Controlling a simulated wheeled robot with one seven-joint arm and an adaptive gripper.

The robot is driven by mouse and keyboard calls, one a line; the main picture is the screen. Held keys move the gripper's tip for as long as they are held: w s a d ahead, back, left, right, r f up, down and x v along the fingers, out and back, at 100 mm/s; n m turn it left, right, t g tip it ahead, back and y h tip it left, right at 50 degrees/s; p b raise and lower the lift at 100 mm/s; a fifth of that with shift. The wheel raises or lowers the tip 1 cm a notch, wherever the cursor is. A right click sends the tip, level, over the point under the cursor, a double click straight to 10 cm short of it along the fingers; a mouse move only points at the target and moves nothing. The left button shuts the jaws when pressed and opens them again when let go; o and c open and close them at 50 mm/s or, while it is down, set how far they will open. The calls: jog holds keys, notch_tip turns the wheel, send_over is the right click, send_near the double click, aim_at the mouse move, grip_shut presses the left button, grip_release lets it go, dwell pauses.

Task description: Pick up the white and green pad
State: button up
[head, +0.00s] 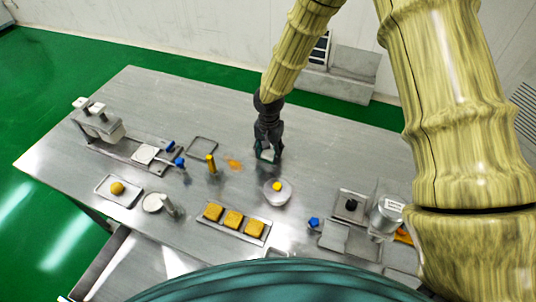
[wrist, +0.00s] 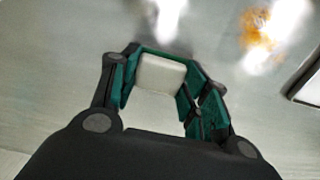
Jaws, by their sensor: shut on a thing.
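My gripper (head: 269,150) is over the back middle of the steel table, pointing down. In the wrist view my gripper (wrist: 156,82) is shut on the white and green pad (wrist: 160,74); its white block face shows between the green-lined fingers. The pad's green part is hard to tell from the fingers. In the head view the pad (head: 267,156) is a small pale patch at the fingertips. I cannot tell whether it touches the table.
An orange stain (head: 234,164) is left of my gripper. A bowl with a yellow lump (head: 277,186) stands in front. The table's back right is clear.

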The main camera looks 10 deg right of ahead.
aim_at(269, 153)
jog(key=shift+w+r+b, duration=0.1)
jog(key=shift+r+b, duration=0.2)
jog(key=shift+r, duration=0.2)
notch_tip(269, 153, up, 9)
jog(key=b, duration=0.2)
